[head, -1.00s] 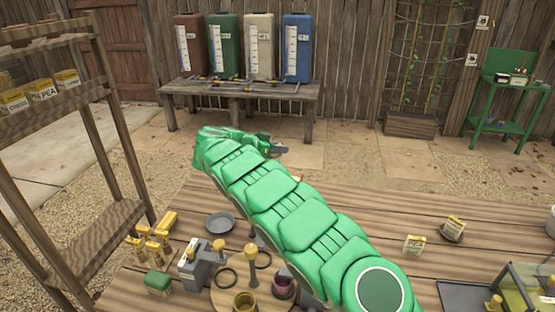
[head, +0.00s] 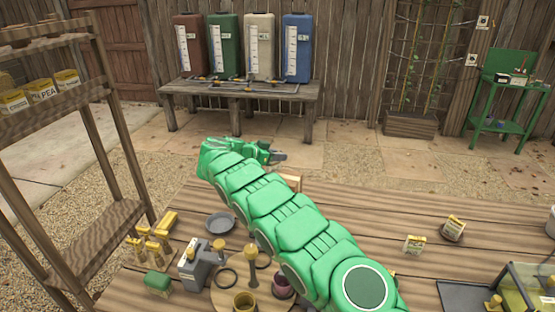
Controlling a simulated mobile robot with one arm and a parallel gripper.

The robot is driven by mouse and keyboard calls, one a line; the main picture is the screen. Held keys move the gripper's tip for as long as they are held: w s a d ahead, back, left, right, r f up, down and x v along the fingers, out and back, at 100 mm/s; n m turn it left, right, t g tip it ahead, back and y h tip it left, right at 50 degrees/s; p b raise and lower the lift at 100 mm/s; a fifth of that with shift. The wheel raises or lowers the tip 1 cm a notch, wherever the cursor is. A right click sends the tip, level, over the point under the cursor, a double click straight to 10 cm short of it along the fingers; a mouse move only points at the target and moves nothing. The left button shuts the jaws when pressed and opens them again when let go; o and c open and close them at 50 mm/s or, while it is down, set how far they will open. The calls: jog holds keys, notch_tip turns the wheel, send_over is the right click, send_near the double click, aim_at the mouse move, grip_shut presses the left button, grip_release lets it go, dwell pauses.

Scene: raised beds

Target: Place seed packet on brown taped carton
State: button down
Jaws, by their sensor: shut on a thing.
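My gripper (head: 277,156) is at the far end of my green arm, over the far edge of the wooden table (head: 340,200). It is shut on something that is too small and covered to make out. A light brown box-like thing (head: 291,181) shows just below and right of the gripper, mostly hidden behind my arm; I cannot see tape on it. Another packet (head: 455,222) stands in a small round dish (head: 452,236).
A shelf rack (head: 62,120) with several packets stands at the left. The near table holds yellow-topped pieces (head: 148,240), a grey dish (head: 221,223), a grey device (head: 193,270) and a round board (head: 225,297). A dark tray (head: 465,296) lies front right.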

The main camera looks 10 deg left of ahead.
jog(key=shift+f, duration=0.65)
jog(key=shift+f, duration=0.1)
jog(key=c, duration=1)
grip_release()
jog(key=shift+a, duration=0.15)
jog(key=v, duration=1.2)
